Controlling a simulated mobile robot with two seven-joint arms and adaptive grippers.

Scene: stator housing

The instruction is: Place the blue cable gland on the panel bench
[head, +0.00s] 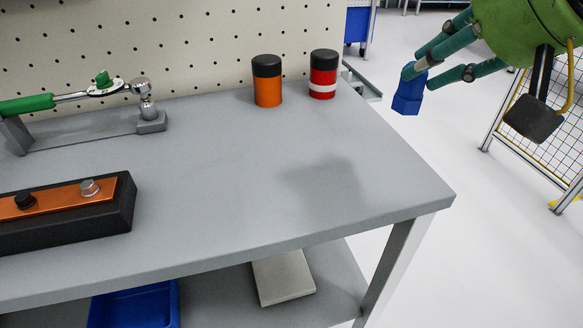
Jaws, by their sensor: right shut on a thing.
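The blue cable gland (408,97) is a small blue part with a wider lower end, in the upper right of the head view. My right gripper (424,76) has a green body and teal fingers and is shut on the gland. It holds the gland in the air, to the right of the bench's right edge in the picture. The grey panel bench (250,180) fills the left and middle of the view. A soft shadow lies on the right part of its top. My left gripper does not show.
An orange can (267,88) and a red can (323,80), both black-capped, stand at the back by the pegboard (220,40). A green-handled tool (60,98) rests on a grey stand at left. A black block (105,218) with an orange top lies front left.

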